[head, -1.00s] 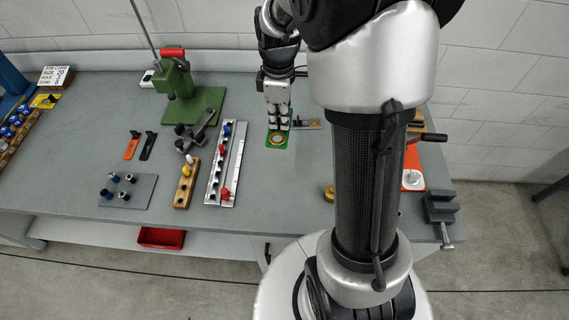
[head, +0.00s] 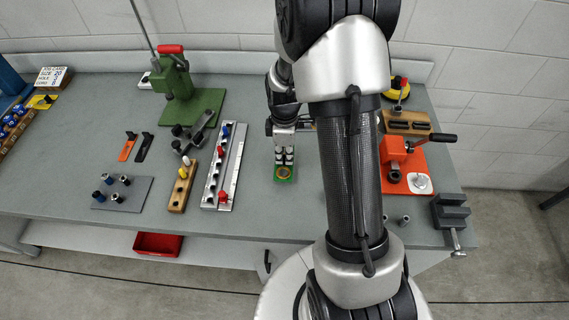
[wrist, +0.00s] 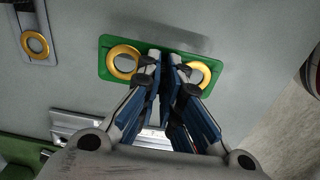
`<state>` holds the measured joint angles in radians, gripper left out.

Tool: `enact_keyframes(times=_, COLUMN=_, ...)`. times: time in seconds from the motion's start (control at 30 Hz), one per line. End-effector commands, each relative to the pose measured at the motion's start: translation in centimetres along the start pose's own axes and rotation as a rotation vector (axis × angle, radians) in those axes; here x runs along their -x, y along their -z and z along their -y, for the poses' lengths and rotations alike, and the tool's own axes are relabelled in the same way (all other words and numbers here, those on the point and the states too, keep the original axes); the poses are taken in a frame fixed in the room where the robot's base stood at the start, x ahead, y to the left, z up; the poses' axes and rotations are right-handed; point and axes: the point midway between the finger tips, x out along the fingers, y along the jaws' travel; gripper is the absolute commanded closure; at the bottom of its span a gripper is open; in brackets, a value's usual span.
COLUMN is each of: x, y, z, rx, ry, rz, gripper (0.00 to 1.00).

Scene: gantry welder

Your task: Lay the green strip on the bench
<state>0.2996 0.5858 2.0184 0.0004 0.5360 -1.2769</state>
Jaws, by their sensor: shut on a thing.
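The green strip (wrist: 184,57) carries a gold ring at each end and spans both sides of my fingertips in the wrist view. My gripper (wrist: 168,56) is shut on its middle. In the head view my gripper (head: 284,156) points down over the grey bench (head: 270,215), with the green strip (head: 284,178) at its fingertips; the far part of the strip is hidden by the fingers. A soft shadow lies beside the strip on the bench. I cannot tell whether the strip touches the bench or hangs just above it.
A grey-blue strip (wrist: 36,40) with a gold ring lies nearby. Left are a silver rail (head: 225,175), a wooden peg block (head: 182,190) and a green press (head: 185,95). An orange tool (head: 401,158) and a vise (head: 452,213) stand right. The bench front before my gripper is clear.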

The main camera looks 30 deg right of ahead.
Motion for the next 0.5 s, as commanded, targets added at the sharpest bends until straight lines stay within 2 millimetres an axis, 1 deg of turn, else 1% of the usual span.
enact_keyframes(times=0.03, x=-0.8, y=0.0, z=0.1, rx=0.000, ry=0.003, rz=0.001, gripper=1.00)
enact_keyframes(times=0.2, x=-3.5, y=0.0, z=0.1, rx=0.000, ry=0.004, rz=0.001, gripper=1.00)
enact_keyframes(times=0.27, x=-3.9, y=0.0, z=0.1, rx=0.000, ry=0.003, rz=0.001, gripper=1.00)
enact_keyframes(times=0.5, x=-3.8, y=0.0, z=0.0, rx=0.000, ry=0.001, rz=0.000, gripper=1.00)
